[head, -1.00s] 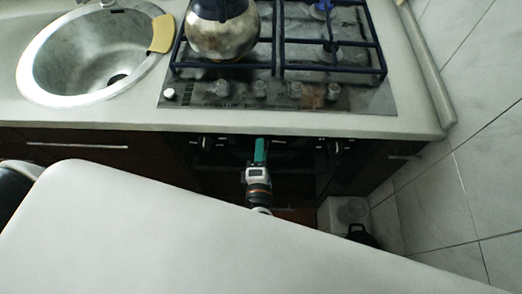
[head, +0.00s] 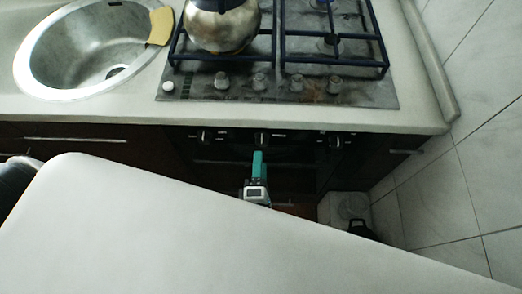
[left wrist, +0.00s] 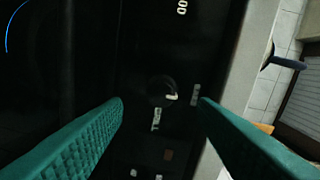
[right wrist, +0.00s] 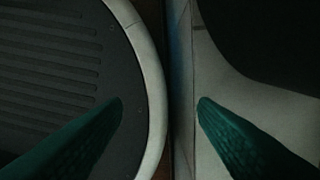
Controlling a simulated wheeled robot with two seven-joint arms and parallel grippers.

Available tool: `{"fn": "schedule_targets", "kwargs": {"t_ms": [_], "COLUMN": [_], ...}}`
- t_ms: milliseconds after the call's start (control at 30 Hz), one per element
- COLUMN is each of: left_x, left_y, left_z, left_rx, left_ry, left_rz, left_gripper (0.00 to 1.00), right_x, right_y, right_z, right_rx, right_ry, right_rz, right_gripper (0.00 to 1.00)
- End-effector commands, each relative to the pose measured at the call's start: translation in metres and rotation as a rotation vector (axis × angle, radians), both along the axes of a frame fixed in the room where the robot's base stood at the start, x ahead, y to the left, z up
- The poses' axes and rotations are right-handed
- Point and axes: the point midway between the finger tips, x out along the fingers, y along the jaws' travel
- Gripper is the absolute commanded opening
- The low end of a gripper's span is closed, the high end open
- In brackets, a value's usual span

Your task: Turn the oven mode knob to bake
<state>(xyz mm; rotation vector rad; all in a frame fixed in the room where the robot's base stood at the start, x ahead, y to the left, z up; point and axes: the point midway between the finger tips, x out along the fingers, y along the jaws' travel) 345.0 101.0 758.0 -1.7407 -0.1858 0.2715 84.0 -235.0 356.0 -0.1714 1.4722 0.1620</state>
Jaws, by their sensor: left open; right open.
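The oven's dark front panel has three black knobs under the counter edge: a left knob (head: 205,137), a middle knob (head: 262,137) and a right knob (head: 334,141). My left gripper (head: 258,160) is in front of the oven, below the middle knob in the head view and apart from it. In the left wrist view, one round black knob (left wrist: 162,91) with a white mark shows between the open, empty fingers (left wrist: 161,102), beyond the tips. Pale labels flank it, too small to read. My right gripper (right wrist: 160,104) is open and empty, seen only in its wrist view.
The counter edge (head: 300,120) overhangs the panel. Above it are the gas hob (head: 375,96), a metal kettle (head: 222,22) and a sink (head: 90,50). A tiled wall (head: 430,185) closes off the right side. A pale box (head: 343,206) stands on the floor beside the oven.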

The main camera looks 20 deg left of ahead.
Motion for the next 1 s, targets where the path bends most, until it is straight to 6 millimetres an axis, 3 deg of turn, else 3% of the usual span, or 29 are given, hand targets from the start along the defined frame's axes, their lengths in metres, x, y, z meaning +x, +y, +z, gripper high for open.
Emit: {"fn": "schedule_targets", "kwargs": {"t_ms": [200,400,767,1000], "left_x": [-0.040,-0.055,-0.056,-0.034], "left_y": [-0.011,-0.015,-0.016,-0.010], "left_z": [0.001,0.004,0.004,0.005], "left_rx": [-0.001,0.001,0.000,0.000], "left_ry": [0.003,0.001,0.000,-0.004], "left_rz": [-0.001,0.000,0.000,0.002], "left_gripper": [0.53,0.53,0.53,0.53], "right_x": [0.000,0.000,0.000,0.000], "right_y": [0.000,0.000,0.000,0.000], "right_z": [-0.008,-0.010,-0.009,-0.005], "right_rx": [0.000,0.000,0.000,0.000], "right_ry": [0.000,0.000,0.000,0.000], "right_rz": [0.000,0.000,0.000,0.000], "right_gripper": [0.53,0.53,0.53,0.53]}}
